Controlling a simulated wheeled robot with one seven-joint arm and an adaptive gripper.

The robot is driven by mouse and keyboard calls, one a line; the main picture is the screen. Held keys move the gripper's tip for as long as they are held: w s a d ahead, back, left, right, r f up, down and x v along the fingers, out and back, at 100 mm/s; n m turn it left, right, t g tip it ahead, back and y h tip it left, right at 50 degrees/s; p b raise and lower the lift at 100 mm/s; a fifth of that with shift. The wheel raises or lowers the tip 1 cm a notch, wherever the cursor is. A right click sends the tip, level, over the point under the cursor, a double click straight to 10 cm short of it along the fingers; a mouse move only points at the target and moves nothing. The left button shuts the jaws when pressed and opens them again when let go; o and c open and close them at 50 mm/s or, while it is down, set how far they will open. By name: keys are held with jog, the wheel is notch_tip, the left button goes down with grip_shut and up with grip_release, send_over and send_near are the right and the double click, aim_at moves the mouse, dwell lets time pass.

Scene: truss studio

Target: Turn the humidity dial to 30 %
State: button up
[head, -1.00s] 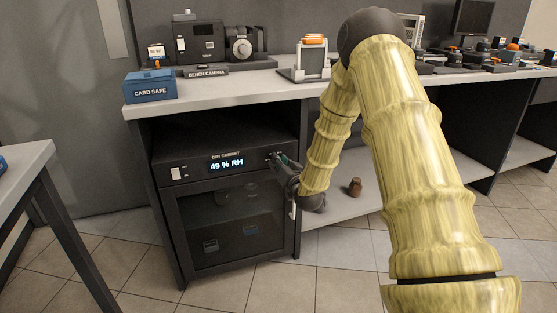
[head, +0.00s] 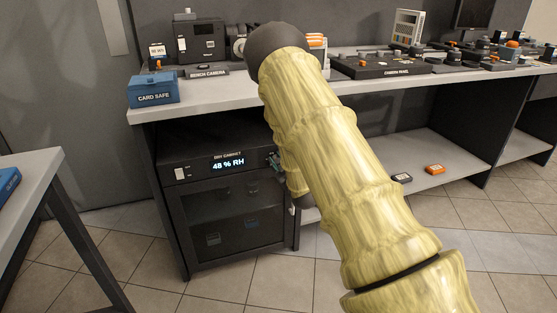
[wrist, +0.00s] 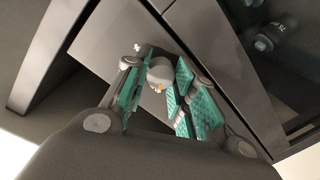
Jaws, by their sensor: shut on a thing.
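The dry cabinet (head: 180,205) stands under the bench, and its display (head: 228,163) reads 48 % RH. In the wrist view, the humidity dial (wrist: 160,72) is a round grey knob with a small orange mark, on the cabinet's front panel. My gripper (wrist: 158,80) has its teal-padded fingers on either side of the dial and is shut on it. In the head view, my gripper (head: 277,165) is at the right end of the cabinet's front panel, and my arm hides most of it. The dial is hidden there.
A switch (head: 180,174) is left of the display. The cabinet's glass door (head: 235,215) is closed below. The bench top (head: 210,93) carries a blue card safe (head: 153,89) and a camera. A side table (head: 30,172) stands at left. Small items lie on the lower shelf (head: 400,158).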

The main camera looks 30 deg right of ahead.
jog(key=n+p, duration=0.1)
jog(key=n, duration=0.3)
jog(key=shift+a+h, duration=0.1)
jog(key=shift+h, duration=0.2)
jog(key=shift+n, duration=2.6)
jog(key=shift+w, duration=0.1)
jog(key=shift+a, duration=0.1)
jog(key=o, duration=1.1)
jog(key=shift+c, duration=0.2)
jog(key=v, duration=1.2)
